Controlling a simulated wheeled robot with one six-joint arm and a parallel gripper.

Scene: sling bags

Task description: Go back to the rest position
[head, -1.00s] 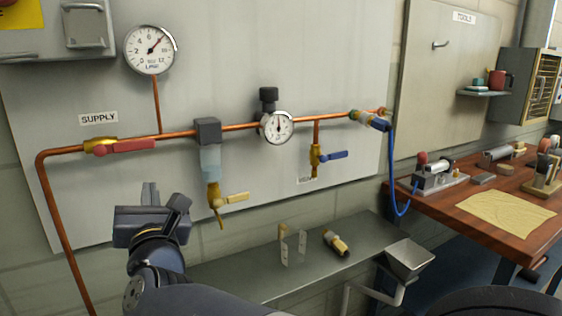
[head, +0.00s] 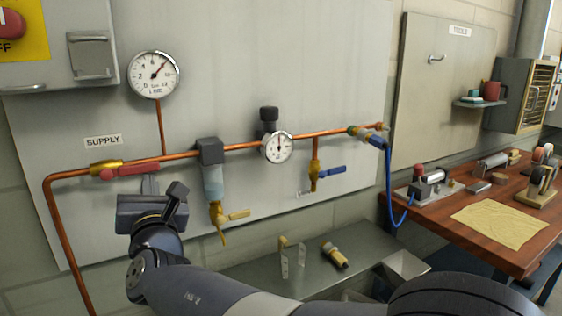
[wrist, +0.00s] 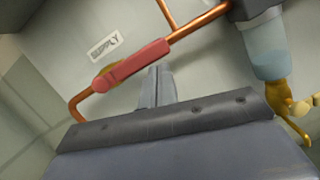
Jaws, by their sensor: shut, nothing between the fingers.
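My gripper (head: 150,186) is in front of the wall panel, just below the red supply valve handle (head: 132,171) in the head view. Its fingers are together and hold nothing. In the wrist view the closed fingers (wrist: 157,88) point up toward the red handle (wrist: 132,63), which lies along the copper pipe. I cannot tell how far apart the fingertips and handle are. My arm reaches in from the bottom of the head view.
A filter with a yellow drain valve (head: 236,214) hangs right of my gripper. Line gauge (head: 153,74), small gauge (head: 278,147) and blue-handled valve (head: 331,170) are on the panel. A metal shelf (head: 240,272) lies below; a wooden bench (head: 450,212) stands right.

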